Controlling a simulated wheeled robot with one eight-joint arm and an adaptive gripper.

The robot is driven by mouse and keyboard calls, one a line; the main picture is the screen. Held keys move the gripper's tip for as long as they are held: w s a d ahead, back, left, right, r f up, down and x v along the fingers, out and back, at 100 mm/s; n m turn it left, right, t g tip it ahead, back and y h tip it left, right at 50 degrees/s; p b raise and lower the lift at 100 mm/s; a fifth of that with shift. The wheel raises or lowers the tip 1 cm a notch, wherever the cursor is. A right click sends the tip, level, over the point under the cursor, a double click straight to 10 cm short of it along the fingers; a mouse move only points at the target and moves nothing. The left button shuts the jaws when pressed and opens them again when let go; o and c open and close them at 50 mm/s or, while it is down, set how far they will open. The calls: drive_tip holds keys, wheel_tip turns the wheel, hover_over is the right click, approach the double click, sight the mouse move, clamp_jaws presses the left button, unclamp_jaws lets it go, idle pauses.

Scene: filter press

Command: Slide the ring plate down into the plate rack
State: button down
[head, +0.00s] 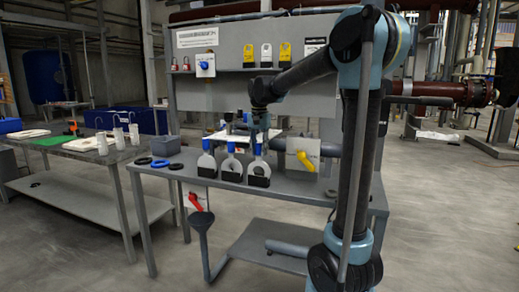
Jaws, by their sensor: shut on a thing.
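My gripper (262,131) points down over the bench, at the rightmost of three pale plates with blue tops. It is shut on the blue top of this ring plate (259,167); the fingers are small and dark, so the exact grip is hard to see. The ring plate is upright, and its lower edge meets a black slotted base (258,182), which looks like part of the plate rack. I cannot tell how deep it sits. Two similar plates stand to its left, the middle one (232,164) and the left one (207,161), each in a black base.
Black and blue rings (160,164) and a grey bin (166,146) lie on the bench's left. A yellow-handled valve (305,160) stands close right of the plates. A red-handled valve (195,201) hangs below the front edge. A back panel (215,95) rises behind.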

drive_tip(key=shift+f, duration=0.15)
drive_tip(key=c, duration=1.2)
unclamp_jaws()
wheel_tip(320, 180, up, 12)
drive_tip(key=shift+d+f, duration=0.1)
